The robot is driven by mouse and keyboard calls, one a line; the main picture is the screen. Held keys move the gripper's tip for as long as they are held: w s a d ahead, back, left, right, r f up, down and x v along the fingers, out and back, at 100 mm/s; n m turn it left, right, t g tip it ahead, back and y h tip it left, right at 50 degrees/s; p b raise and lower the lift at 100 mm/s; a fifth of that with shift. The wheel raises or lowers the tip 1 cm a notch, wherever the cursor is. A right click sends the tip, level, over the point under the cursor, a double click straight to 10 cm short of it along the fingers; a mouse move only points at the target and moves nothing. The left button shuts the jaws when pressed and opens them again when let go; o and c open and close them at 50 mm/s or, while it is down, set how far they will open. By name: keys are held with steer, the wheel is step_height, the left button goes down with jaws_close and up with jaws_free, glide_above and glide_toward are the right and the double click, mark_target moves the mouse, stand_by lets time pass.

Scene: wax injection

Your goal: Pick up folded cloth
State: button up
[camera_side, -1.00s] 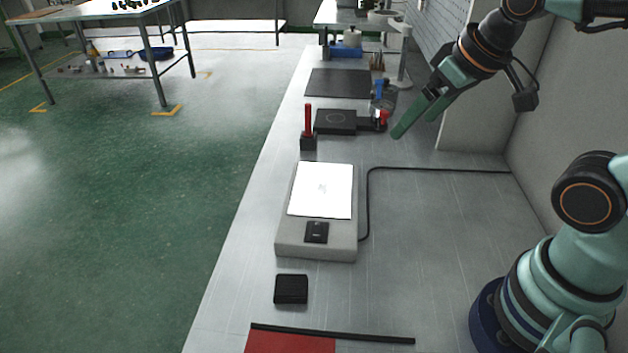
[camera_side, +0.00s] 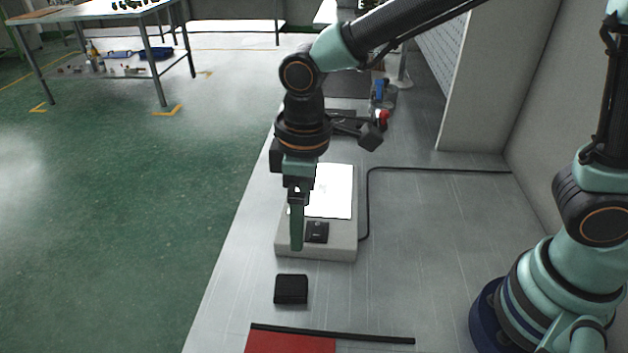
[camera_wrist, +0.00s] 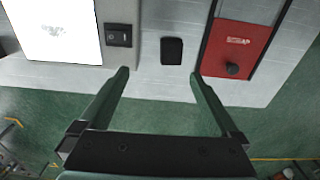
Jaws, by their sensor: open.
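The folded cloth seems to be the small black square pad (camera_side: 291,289) lying flat on the bench in front of the grey box. In the wrist view this pad (camera_wrist: 172,51) lies ahead of the fingers, between their lines and apart from both. My gripper (camera_side: 297,247) points down in the side view, beside the front left of the grey box and above and behind the pad. In the wrist view my gripper (camera_wrist: 158,73) has its two green fingers spread, with nothing between them.
A grey box (camera_side: 290,249) with a white lit top (camera_side: 336,190) and a black switch (camera_side: 317,232) stands behind the pad. A red panel (camera_side: 290,343) with a black bar (camera_side: 350,335) lies in front. A black cable (camera_side: 430,168) runs right. Bench right of the pad is clear.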

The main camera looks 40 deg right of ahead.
steer(key=a+f+n, duration=0.1)
steer(key=a+f, duration=0.1)
glide_above(290, 284)
steer(key=shift+g, duration=0.3)
steer(key=f, duration=0.7)
steer(key=shift+s+d, duration=0.2)
steer(key=shift+d, duration=0.2)
steer(key=shift+w+a+f, duration=0.1)
steer(key=shift+a+f, duration=0.1)
steer(key=shift+f, duration=1.1)
steer(key=shift+w+a+f, duration=0.1)
steer(key=shift+a+f, duration=0.05)
steer(key=shift+f, duration=1.15)
steer(key=c, duration=1.4)
steer(key=shift+c, duration=0.2)
steer(key=shift+r, duration=0.15)
step_height(290, 284, up, 20)
